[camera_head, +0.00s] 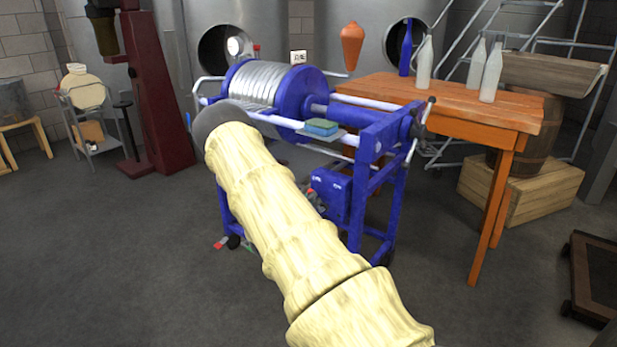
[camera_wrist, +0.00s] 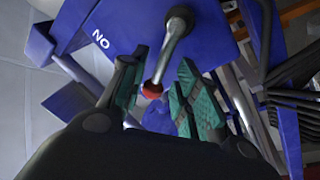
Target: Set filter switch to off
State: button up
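The blue filter (camera_head: 255,85) with its stack of pale plates stands mid-view in the head view, with a blue box (camera_head: 331,192) low on its frame. In the wrist view, a blue panel (camera_wrist: 105,30) carries white letters that read "NO" from this side. A grey switch lever (camera_wrist: 172,45) with a red tip sticks out from the panel. My gripper (camera_wrist: 163,82) is open, with green-padded fingers on either side of the lever's red-tipped end. I see gaps beside the lever. In the head view, my arm hides part of the filter, and the gripper cannot be made out clearly.
A sponge (camera_head: 321,127) lies on the filter's side ledge. An orange wooden table (camera_head: 450,105) with several bottles stands to the right. A wooden crate (camera_head: 530,190) sits behind it. A dark red machine (camera_head: 160,100) stands left. The floor at front left is clear.

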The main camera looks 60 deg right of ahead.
jog(key=shift+r, duration=0.15)
jog(key=v, duration=1.2)
dwell(0.4)
